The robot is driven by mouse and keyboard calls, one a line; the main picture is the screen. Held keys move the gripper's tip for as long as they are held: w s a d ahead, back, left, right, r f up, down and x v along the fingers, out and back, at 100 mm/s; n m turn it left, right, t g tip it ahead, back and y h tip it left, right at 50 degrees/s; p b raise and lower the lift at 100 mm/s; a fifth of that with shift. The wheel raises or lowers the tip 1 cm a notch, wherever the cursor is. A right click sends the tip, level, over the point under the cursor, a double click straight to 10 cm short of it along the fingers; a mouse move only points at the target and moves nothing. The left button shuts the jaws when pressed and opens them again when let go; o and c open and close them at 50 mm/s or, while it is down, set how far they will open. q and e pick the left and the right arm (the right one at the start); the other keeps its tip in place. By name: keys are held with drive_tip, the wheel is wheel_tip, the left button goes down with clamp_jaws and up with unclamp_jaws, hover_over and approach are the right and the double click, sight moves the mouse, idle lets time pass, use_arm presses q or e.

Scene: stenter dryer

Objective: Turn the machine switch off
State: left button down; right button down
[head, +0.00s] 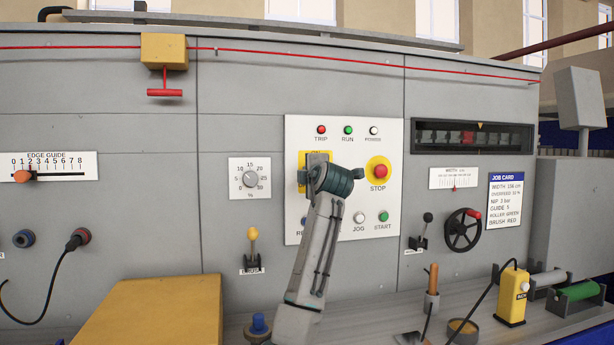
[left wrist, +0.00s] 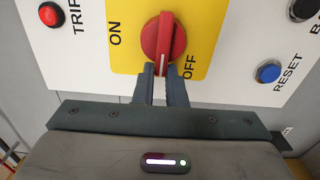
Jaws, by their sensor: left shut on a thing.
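The red rotary switch knob (left wrist: 164,38) sits on a yellow plate (left wrist: 207,25) marked ON and OFF. In the left wrist view its bar stands upright in the picture, with a white line at the lower end, between ON on the left and OFF on the right. My left gripper (left wrist: 163,75) is shut on the knob's lower end. In the head view my left gripper (head: 312,172) covers the knob, and only parts of the yellow plate (head: 302,158) show on the white panel (head: 296,235). My right gripper is in neither view.
Right of the gripper is the red STOP button (head: 380,171); JOG (head: 359,219) and START (head: 383,217) buttons are below. A blue RESET button (left wrist: 268,72) is near the knob. A yellow box (head: 150,312) stands front left. A handwheel (head: 463,230) is at right.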

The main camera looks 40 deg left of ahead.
use_arm(q)
drive_tip(key=shift+w+d, duration=0.1)
drive_tip(key=c, duration=1.5)
unclamp_jaws()
drive_tip(key=shift+w+d, duration=0.15)
drive_tip(key=shift+w, duration=0.1)
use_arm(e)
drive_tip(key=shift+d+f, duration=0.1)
use_arm(q)
drive_tip(key=shift+b+v, duration=0.85)
drive_tip(key=shift+v, duration=4.55)
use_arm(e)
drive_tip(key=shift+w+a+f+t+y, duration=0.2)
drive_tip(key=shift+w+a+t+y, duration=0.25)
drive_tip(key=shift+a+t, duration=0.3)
